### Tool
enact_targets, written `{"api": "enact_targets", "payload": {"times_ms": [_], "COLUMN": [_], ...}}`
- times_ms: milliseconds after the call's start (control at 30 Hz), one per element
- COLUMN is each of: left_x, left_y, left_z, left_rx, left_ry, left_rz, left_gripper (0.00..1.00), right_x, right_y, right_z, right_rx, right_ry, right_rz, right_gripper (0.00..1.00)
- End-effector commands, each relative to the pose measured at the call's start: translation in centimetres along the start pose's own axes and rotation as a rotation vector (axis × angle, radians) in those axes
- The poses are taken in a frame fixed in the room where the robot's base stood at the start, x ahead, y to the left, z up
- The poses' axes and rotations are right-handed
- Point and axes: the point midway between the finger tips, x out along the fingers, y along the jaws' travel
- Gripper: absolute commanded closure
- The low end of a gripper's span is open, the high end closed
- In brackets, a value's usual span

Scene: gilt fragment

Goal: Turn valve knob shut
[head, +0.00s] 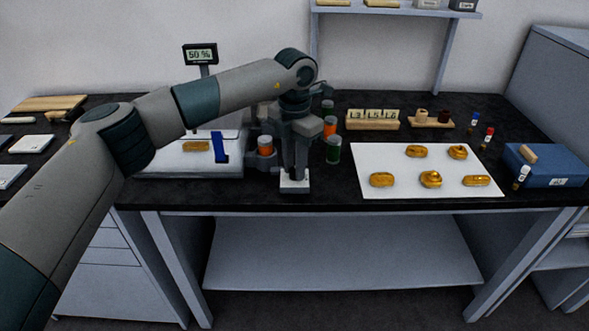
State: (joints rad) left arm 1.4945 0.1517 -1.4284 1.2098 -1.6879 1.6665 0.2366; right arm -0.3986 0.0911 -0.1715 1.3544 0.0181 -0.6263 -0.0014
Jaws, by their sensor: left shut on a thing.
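My left gripper (296,170) points straight down at the front edge of the black bench. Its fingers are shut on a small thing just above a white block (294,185). The held thing is almost fully hidden by the fingers; from its place it appears to be the valve knob, but its turn angle cannot be seen. A small display on a post (201,55) reads "50 %" at the back left. My right gripper is not in view.
Orange and green jars (333,150) stand close beside and behind my left gripper. A white sheet (355,180) with several gilt pieces lies to the right. A blue box (548,165) is at far right. A white platform (160,168) with a blue bracket (220,147) is at left.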

Motion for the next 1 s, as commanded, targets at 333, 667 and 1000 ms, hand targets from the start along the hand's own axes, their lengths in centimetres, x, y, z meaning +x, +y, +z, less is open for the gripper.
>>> {"api": "enact_targets", "payload": {"times_ms": [333,667,1000], "left_x": [-0.15,-0.15,-0.16], "left_y": [0.04,0.05,0.03], "left_z": [0.06,0.06,0.03], "left_rx": [-0.042,-0.042,-0.040], "left_ry": [-0.003,-0.003,-0.001], "left_rz": [0.001,0.001,0.000], "left_gripper": [1.00,0.60,0.60], "right_x": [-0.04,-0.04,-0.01], "right_y": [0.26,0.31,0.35], "right_z": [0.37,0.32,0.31], "right_rx": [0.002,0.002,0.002], "right_ry": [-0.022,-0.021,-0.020], "right_rz": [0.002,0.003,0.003], "right_gripper": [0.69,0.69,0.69]}}
